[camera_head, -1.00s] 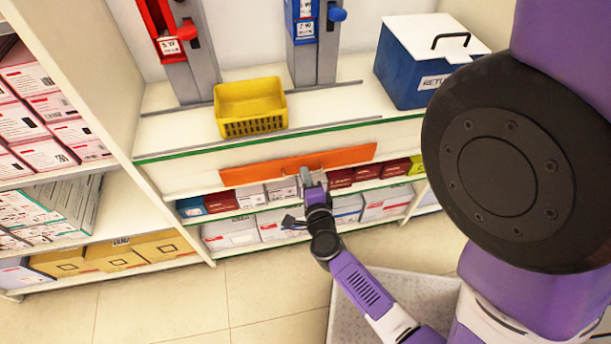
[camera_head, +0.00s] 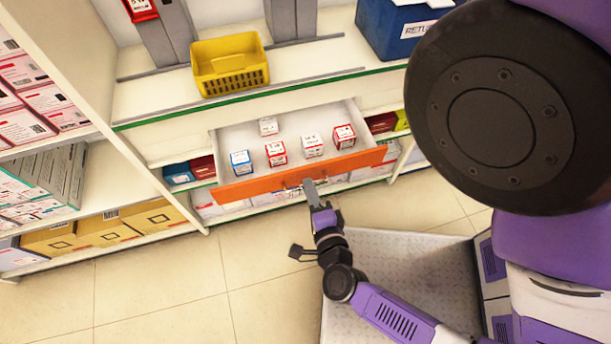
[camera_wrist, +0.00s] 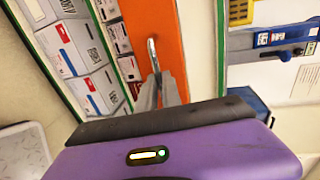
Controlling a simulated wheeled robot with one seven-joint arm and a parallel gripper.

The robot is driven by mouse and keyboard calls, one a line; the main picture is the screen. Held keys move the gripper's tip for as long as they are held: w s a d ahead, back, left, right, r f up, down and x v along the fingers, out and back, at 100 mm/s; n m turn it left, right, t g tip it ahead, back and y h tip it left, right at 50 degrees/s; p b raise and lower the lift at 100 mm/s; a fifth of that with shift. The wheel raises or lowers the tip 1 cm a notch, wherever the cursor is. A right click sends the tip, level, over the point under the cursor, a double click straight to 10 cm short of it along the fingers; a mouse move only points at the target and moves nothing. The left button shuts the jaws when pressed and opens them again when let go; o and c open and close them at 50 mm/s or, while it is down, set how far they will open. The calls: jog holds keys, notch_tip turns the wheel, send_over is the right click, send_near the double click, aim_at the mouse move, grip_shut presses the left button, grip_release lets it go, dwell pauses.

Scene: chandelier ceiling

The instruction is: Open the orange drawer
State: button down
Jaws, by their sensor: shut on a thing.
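The orange drawer (camera_head: 240,188) is pulled well out from under the counter in the head view. Several small red, blue and white boxes stand inside it, such as a blue and white box (camera_head: 241,163). My gripper (camera_head: 309,186) is at the middle of the orange front and is shut on the drawer handle. In the wrist view the orange front (camera_wrist: 172,30) runs from top to bottom. The metal handle (camera_wrist: 152,52) sits at the tips of my gripper (camera_wrist: 156,82). The exact finger contact is small in the head view.
A yellow basket (camera_head: 230,66) and a blue box (camera_head: 400,35) stand on the white counter above. Shelves with boxes (camera_head: 140,226) stand at the left. Free tiled floor (camera_head: 190,285) lies in front of the drawer.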

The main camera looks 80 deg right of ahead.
jog(key=shift+s+a, duration=0.15)
jog(key=shift+a, duration=0.25)
jog(key=c, duration=1.5)
grip_release()
jog(key=shift+c, duration=0.2)
jog(key=v, duration=0.7)
jog(key=shift+s+a, duration=0.15)
jog(key=shift+a, duration=0.2)
